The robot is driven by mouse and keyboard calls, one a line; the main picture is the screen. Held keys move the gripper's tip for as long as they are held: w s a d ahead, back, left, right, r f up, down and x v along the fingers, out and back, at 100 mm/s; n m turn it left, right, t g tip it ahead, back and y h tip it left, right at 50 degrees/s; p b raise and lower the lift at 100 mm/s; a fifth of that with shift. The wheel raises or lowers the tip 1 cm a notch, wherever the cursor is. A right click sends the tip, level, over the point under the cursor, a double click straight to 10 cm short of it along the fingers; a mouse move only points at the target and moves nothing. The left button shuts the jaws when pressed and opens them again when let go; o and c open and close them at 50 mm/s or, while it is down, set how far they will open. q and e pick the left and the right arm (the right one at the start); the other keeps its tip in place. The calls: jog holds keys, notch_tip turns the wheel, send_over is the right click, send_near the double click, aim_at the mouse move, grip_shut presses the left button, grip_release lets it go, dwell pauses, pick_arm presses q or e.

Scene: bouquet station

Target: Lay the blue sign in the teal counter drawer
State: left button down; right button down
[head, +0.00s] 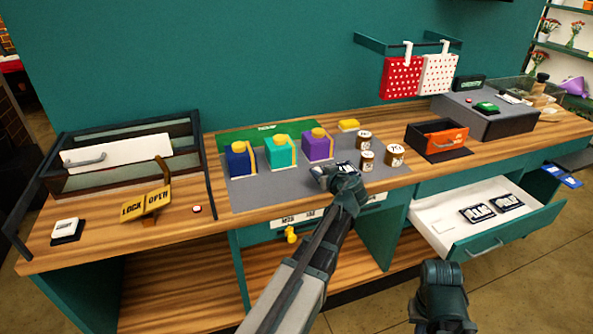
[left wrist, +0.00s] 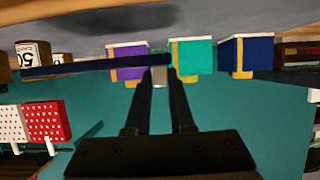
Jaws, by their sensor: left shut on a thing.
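My left gripper (head: 335,178) reaches over the counter's front edge, before the purple box. In the left wrist view my fingers (left wrist: 160,72) are shut on one end of a thin dark blue plate, the blue sign (left wrist: 85,66), seen edge-on and stretching left. Its face is hidden there, and I cannot make it out clearly in the head view. The teal counter drawer (head: 490,240) is pulled open at the right, below the counter. Two black plates with white lettering (head: 478,213) lie in its pale interior. My right gripper (head: 440,275) is low, in front of the drawer; its fingers are unclear.
Navy, teal and purple boxes (head: 318,146) and several small jars (head: 394,155) stand on a grey mat. An orange-fronted bin (head: 450,139) sits above the drawer. A small blue plate (head: 563,176) is at far right. The drawer's left side has bare room.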

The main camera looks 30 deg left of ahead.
pick_arm(q)
jog(key=b, duration=0.1)
send_over(281, 184)
jog(key=shift+w+f, duration=0.3)
jog(key=shift+f, duration=0.35)
jog(key=f+b, duration=0.3)
jog(key=shift+a+f+b, duration=0.25)
jog(key=shift+b, duration=0.1)
jog(key=shift+f, duration=0.2)
jog(key=c, duration=0.8)
grip_release()
jog(key=shift+o, duration=0.2)
jog(key=shift+r, duration=0.2)
jog(key=shift+s+d+r, duration=0.2)
jog(key=shift+s+d, duration=0.05)
jog(key=shift+s, duration=0.05)
jog(key=p+v, duration=0.4)
jog(key=v, duration=0.7)
jog(key=shift+d+p, duration=0.2)
jog(key=shift+p, duration=0.15)
